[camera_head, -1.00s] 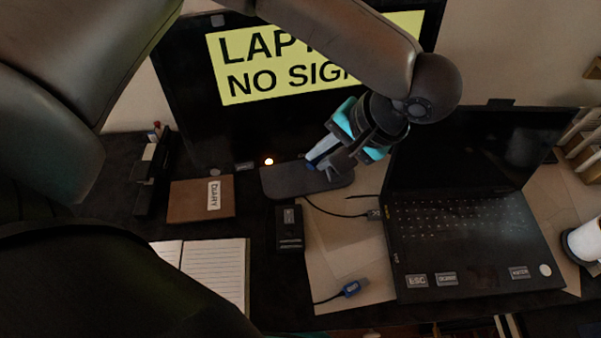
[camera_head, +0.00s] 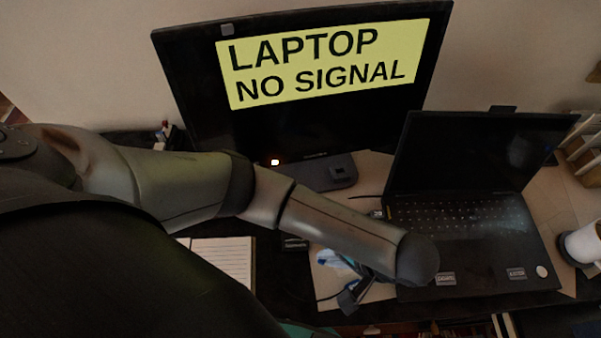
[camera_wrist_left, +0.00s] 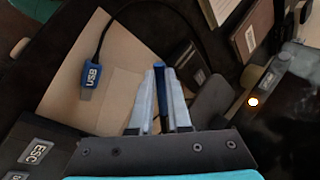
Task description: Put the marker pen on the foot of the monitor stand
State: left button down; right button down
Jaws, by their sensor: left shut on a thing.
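My left gripper (camera_head: 335,260) is low over the papers left of the laptop, mostly hidden behind its own forearm in the head view. In the left wrist view its pale fingers (camera_wrist_left: 160,98) are shut on a slim blue thing, apparently the marker pen (camera_wrist_left: 158,72), pointing away from the wrist. The monitor stand's foot (camera_head: 318,174) is a dark grey slab below the monitor (camera_head: 200,85). It also appears as a rounded grey shape in the left wrist view (camera_wrist_left: 211,101), right of the fingers and apart from them. My right gripper is not in view.
The open laptop (camera_head: 470,245) stands right of my gripper; a white mug (camera_head: 582,243) is at the far right. A blue USB plug (camera_wrist_left: 91,76) on a black cable lies on the papers. A black box (camera_wrist_left: 188,62) and brown diary (camera_wrist_left: 252,32) lie nearby. An open notebook (camera_head: 226,260) is at left.

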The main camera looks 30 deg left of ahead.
pick_arm(q)
jog(key=shift+s+f, duration=0.15)
jog(key=shift+s, duration=0.1)
jog(key=shift+w+a+f, duration=0.1)
jog(key=shift+w+a, duration=0.05)
jog(key=shift+a, duration=0.15)
jog(key=w+a+b, duration=0.1)
jog(key=w+a, duration=0.1)
jog(key=w+a+b, duration=0.1)
jog(key=w+a, duration=0.1)
jog(key=shift+w+a+f+b, duration=0.1)
jog(key=shift+w+f+b, duration=0.05)
jog(key=shift+w+b, duration=0.15)
jog(key=w+a+b, duration=0.1)
jog(key=w+a, duration=0.5)
jog(key=w, duration=0.1)
jog(key=shift+a, duration=0.2)
jog(key=shift+w+a+b, duration=0.35)
jog(key=shift+w+a, duration=0.25)
jog(key=shift+w, duration=0.05)
notch_tip(320, 180, down, 3)
jog(key=shift+f+b, duration=0.1)
jog(key=shift+b, duration=0.5)
jog(key=shift+s, duration=0.1)
jog(key=shift+d, duration=0.1)
